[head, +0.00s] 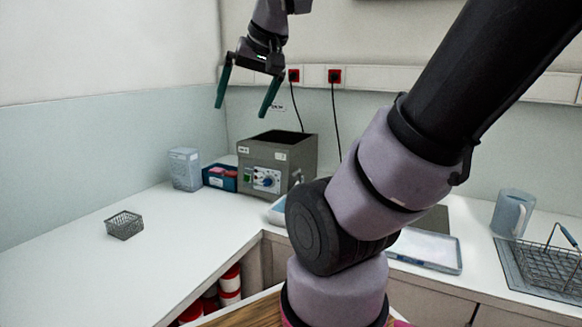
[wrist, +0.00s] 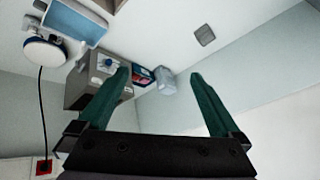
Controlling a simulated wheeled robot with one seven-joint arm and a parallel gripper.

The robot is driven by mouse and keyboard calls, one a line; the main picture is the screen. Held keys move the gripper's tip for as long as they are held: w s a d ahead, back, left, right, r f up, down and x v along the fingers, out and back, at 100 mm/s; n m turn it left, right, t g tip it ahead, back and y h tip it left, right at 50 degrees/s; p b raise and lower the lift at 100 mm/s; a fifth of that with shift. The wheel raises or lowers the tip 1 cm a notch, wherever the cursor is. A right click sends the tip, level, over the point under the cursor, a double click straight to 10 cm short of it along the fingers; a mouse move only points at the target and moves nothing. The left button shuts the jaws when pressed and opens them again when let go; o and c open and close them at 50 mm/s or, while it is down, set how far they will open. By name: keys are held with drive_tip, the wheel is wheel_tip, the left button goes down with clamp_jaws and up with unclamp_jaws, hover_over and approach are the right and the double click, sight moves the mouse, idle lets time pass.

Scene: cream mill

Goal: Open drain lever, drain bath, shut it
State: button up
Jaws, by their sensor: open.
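The bath (head: 299,158) is a grey box with an open dark top and a front panel of knobs and switches. It stands on the counter near the back corner. It also shows in the wrist view (wrist: 84,90), left of my fingers. A small pale fitting (head: 298,176) at the right of its front may be the drain lever; my arm stands close beside it and I cannot tell its position. The water level inside is hidden. My gripper (head: 242,112) is open and empty, raised above and left of the bath. Its green fingers (wrist: 160,73) are wide apart.
A translucent container (head: 185,170) and a blue box with red contents (head: 220,177) stand left of the bath. A small wire basket (head: 124,225) sits on the left counter. A jug (head: 512,213), tray (head: 430,250) and blue-handled basket (head: 548,268) are at right.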

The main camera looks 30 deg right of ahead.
drive_tip(key=w+d+n+g+h, duration=0.1)
drive_tip(key=w+d+n+g, duration=0.1)
drive_tip(key=w+d, duration=0.35)
drive_tip(key=n+g, duration=0.5)
drive_tip(key=n, duration=0.4)
hover_over(297, 171)
wheel_tip(297, 171, down, 17)
drive_tip(key=shift+h, duration=0.3)
wheel_tip(297, 171, down, 10)
drive_tip(key=shift+d, duration=0.1)
